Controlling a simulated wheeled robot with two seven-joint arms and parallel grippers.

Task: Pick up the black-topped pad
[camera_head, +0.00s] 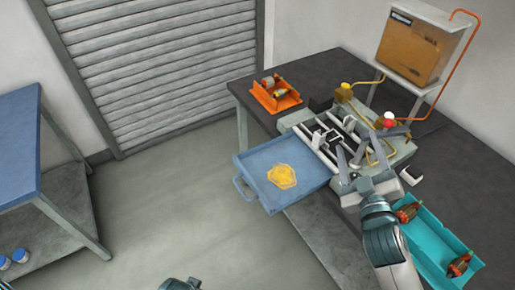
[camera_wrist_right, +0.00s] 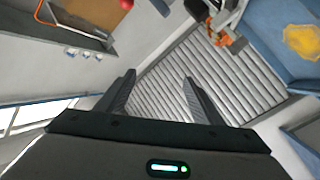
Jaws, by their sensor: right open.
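A small white block with a black top, which looks like the black-topped pad (camera_head: 411,174), lies on the dark table to the right of the machine (camera_head: 400,150). My right gripper (camera_head: 351,157) is open and empty, over the front of the machine and left of the pad, apart from it. In the right wrist view its two fingers (camera_wrist_right: 158,80) stand wide apart with nothing between them. I cannot make out the pad in that view. My left gripper is not in view.
A blue tray (camera_head: 253,164) with a yellow coil sits left of the machine. A teal bin (camera_head: 430,243) with armatures is beside my right forearm. An orange tray (camera_head: 262,97) and a cardboard box (camera_head: 408,48) are farther back. The dark tabletop right of the pad is clear.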

